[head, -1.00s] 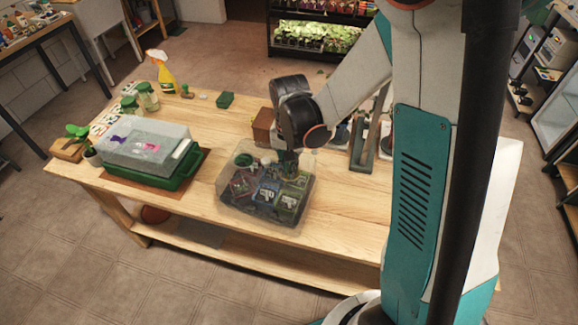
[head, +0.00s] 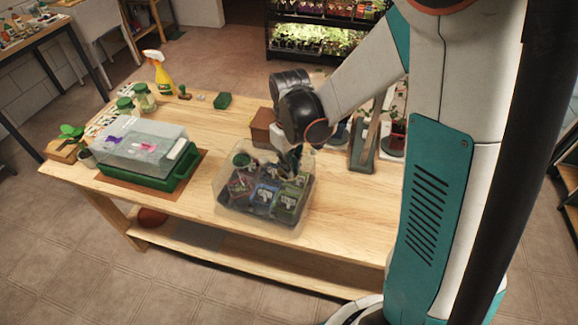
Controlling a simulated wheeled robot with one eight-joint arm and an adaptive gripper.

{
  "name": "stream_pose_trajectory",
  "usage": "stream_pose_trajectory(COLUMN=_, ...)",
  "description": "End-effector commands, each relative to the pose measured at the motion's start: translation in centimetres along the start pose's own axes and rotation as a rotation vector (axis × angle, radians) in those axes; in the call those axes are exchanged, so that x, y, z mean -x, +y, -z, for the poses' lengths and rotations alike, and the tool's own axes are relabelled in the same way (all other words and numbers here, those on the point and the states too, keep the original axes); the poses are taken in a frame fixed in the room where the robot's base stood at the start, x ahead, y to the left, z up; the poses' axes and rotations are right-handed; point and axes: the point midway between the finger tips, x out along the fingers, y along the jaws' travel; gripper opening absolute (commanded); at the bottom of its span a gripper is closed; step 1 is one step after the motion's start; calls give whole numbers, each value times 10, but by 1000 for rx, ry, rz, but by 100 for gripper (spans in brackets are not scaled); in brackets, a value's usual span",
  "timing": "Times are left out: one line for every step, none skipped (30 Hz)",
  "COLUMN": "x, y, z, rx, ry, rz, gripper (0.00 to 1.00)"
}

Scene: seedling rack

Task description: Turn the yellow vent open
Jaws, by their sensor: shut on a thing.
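A seedling tray (head: 184,170) with a green base and a clear, hazy lid (head: 160,133) stands on the left of the bench. Purple and pink patches (head: 115,139) show at its lid; I cannot make out a yellow vent. My gripper (head: 291,163) is far to the right of it, pointing down at the back right of a clear bin (head: 236,219). Its fingers are small and dark in the view. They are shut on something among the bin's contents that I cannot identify.
The bin holds several seed packets and small items. A brown box (head: 263,127) is behind the bin. Bare bench (head: 196,199) lies between tray and bin.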

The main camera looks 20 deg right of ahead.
Motion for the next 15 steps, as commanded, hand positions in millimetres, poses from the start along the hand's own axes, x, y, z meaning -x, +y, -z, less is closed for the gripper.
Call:
stream_pose_trajectory(x=-1, y=0, z=0, rx=44, ry=0, rz=0, gripper=0)
stream_pose_trajectory(x=-1, y=0, z=0, rx=72, ry=0, rz=0, gripper=0)
stream_pose_trajectory(x=0, y=1, z=0, rx=109, ry=0, rz=0, gripper=0)
stream_pose_trajectory(x=0, y=1, z=0, rx=137, ry=0, rz=0, gripper=0)
stream_pose_trajectory(x=0, y=1, z=0, rx=165, ry=0, rz=0, gripper=0)
stream_pose_trajectory(x=0, y=1, z=0, rx=200, ry=0, rz=0, gripper=0)
stream_pose_trajectory(x=0, y=1, z=0, rx=226, ry=0, rz=0, gripper=0)
stream_pose_trajectory(x=0, y=1, z=0, rx=252, ry=0, rz=0, gripper=0)
stream_pose_trajectory(x=0, y=2, z=0, rx=284, ry=0, rz=0, gripper=0)
stream_pose_trajectory(x=0, y=2, z=0, rx=307, ry=0, rz=0, gripper=0)
stream_pose_trajectory(x=0, y=2, z=0, rx=330, ry=0, rz=0, gripper=0)
stream_pose_trajectory(x=0, y=2, z=0, rx=358, ry=0, rz=0, gripper=0)
stream_pose_trajectory(x=0, y=2, z=0, rx=380, ry=0, rz=0, gripper=0)
stream_pose_trajectory(x=0, y=2, z=0, rx=399, ry=0, rz=0, gripper=0)
stream_pose_trajectory(x=0, y=2, z=0, rx=423, ry=0, rz=0, gripper=0)
